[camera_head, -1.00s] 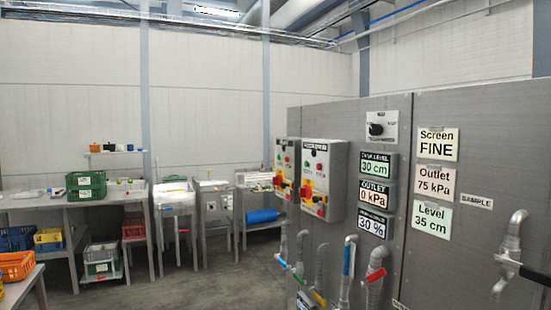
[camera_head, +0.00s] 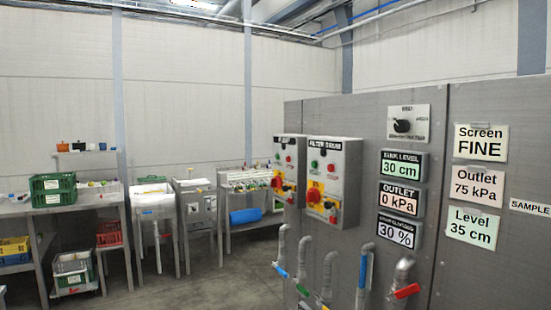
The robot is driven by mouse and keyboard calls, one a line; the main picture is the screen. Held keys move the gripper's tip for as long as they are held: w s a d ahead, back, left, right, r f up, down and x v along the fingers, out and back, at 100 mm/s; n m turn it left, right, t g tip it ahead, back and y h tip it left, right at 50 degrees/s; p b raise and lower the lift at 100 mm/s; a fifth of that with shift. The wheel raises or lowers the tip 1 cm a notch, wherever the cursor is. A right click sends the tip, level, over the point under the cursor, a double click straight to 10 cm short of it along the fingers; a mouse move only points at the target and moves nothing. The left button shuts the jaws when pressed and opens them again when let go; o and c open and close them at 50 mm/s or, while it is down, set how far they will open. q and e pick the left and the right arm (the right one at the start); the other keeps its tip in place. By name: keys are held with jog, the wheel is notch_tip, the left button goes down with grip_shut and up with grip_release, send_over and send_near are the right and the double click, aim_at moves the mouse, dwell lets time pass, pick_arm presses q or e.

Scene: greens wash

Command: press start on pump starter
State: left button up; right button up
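Two grey starter boxes are mounted on the left part of the steel panel. The nearer box (camera_head: 350,172) has a label that reads "FILTER DRUM". It carries a green button (camera_head: 314,164), a red button (camera_head: 331,168) and a red-and-yellow rotary switch (camera_head: 314,195). The farther box (camera_head: 289,146) is partly hidden behind it and its label is too small to read surely. It has a green button, a red button (camera_head: 289,161) and a red-and-yellow switch (camera_head: 279,183). Neither of my grippers shows in the head view.
Displays read tank level 30 cm (camera_head: 403,166), outlet 0 kPa (camera_head: 402,198) and 30 % (camera_head: 398,232). A selector knob (camera_head: 403,125) sits above. Notes read Screen FINE, Outlet 75 kPa (camera_head: 474,185) and Level 35 cm. Valved pipes (camera_head: 365,272) stand below. Grey floor (camera_head: 220,280) is open at left.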

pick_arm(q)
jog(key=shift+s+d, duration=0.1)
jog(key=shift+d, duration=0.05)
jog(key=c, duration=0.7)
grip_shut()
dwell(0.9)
